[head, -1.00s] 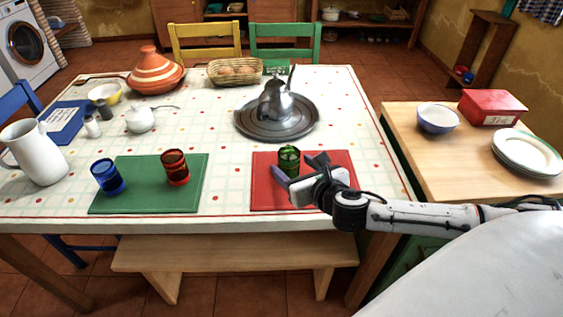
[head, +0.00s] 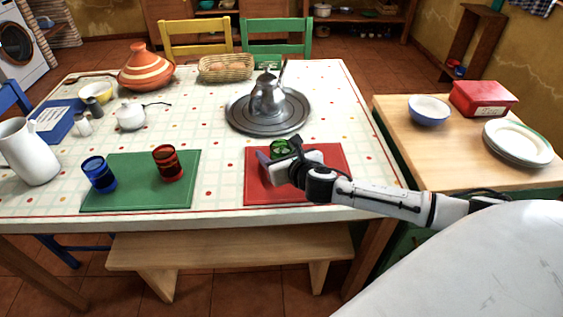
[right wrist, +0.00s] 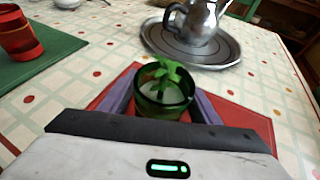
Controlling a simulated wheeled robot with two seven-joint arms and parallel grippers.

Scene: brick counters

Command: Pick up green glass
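The green glass (head: 279,149) stands upright on the red placemat (head: 255,191), and a bright green leafy sprig shows inside it in the right wrist view, where the glass (right wrist: 163,107) sits between the purple fingers. My right gripper (head: 281,153) is low over the placemat with one finger on each side of the glass. The fingers look spread around it; whether they touch it is hard to see. The gripper body hides the lower part of the glass in the head view. My left gripper is not in view.
A metal teapot (head: 266,98) on a round tray (head: 240,121) stands behind the glass. A red glass (head: 167,163) and a blue glass (head: 99,175) stand on the green placemat (head: 138,196) to the left. A wooden side table (head: 440,165) with plates stands right.

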